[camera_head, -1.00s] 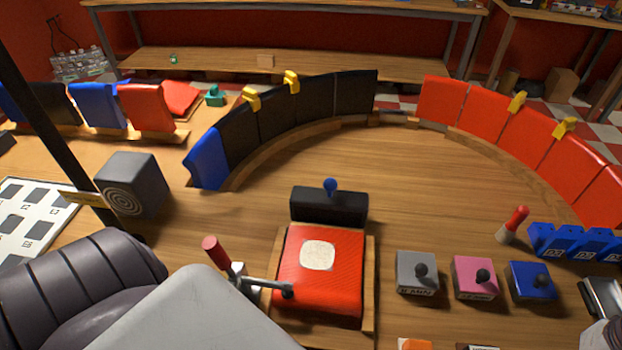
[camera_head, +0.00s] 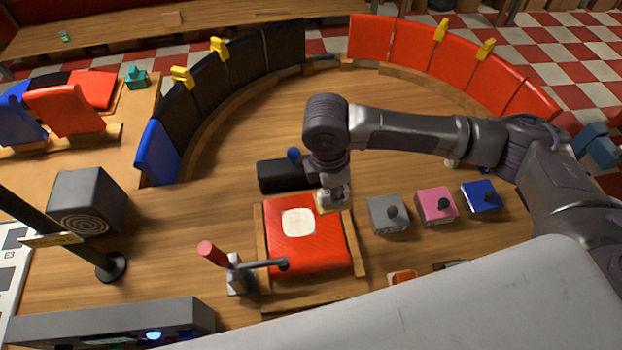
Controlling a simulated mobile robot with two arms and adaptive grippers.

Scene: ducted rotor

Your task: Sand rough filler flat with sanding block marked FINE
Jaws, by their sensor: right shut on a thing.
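The rough filler (camera_head: 298,222) is a pale, rounded patch on a red curved panel (camera_head: 310,255). The panel lies on a wooden cradle (camera_head: 356,247) near the middle of the bench. My right gripper (camera_head: 333,198) points down at the panel's far right edge, just beyond and to the right of the filler. It is shut on a small tan thing (camera_head: 321,203), mostly hidden by the fingers. I cannot read any FINE mark on it, nor tell whether it touches the panel. My left gripper is out of view.
A red-handled clamp (camera_head: 232,268) reaches over the panel's near left side. An orange piece (camera_head: 402,277) lies in front.

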